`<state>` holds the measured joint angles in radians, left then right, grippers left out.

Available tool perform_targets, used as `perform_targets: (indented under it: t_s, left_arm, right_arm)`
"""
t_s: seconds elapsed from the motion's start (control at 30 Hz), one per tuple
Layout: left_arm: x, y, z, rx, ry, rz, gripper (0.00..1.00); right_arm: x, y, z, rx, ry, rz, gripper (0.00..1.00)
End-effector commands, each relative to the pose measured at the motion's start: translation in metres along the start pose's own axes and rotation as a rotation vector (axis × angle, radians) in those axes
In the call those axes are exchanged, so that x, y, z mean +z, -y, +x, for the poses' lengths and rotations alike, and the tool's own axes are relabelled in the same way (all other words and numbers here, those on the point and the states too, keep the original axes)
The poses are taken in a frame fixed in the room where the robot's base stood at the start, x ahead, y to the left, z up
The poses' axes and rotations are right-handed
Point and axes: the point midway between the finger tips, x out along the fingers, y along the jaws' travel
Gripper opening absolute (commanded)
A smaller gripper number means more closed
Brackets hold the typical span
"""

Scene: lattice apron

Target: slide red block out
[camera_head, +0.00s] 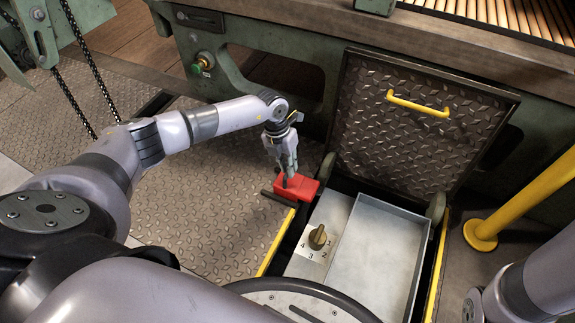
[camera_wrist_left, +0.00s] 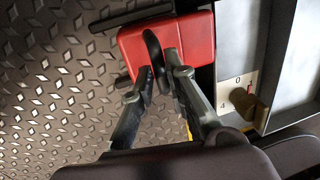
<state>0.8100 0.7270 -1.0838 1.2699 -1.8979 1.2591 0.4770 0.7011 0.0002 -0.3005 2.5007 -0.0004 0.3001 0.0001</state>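The red block (camera_head: 303,187) sits at the left edge of the open floor compartment, beside a dark bar (camera_head: 279,199). A dark curved handle (camera_wrist_left: 156,62) stands up from the block in the left wrist view. My left gripper (camera_head: 287,172) points down at the block. In the left wrist view its fingers (camera_wrist_left: 159,66) converge on both sides of the handle and appear shut on it. The fingers hide part of the block's near face. My right gripper is not in view.
The compartment holds a grey metal tray (camera_head: 378,255) and a dial (camera_head: 317,238) on a numbered plate. A hinged tread-plate lid (camera_head: 400,135) with a yellow handle stands open behind. A yellow rail (camera_head: 525,195) stands at right. The tread-plate floor (camera_head: 190,215) left of the block is clear.

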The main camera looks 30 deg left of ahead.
Motion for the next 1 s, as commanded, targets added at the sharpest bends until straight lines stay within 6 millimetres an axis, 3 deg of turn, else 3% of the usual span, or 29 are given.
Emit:
perform_targets:
  t_s: [0.17,0.77,1.0]
  left_arm:
    - [0.0,0.0,0.0,0.0,0.0,0.0,0.0]
    - [0.0,0.0,0.0,0.0,0.0,0.0,0.0]
    - [0.0,-0.03,-0.008,0.003,-0.001,-0.003,0.0]
  right_arm:
    - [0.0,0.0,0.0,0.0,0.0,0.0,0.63]
    - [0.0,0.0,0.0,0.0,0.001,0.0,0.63]
    - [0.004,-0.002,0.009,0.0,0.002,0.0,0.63]
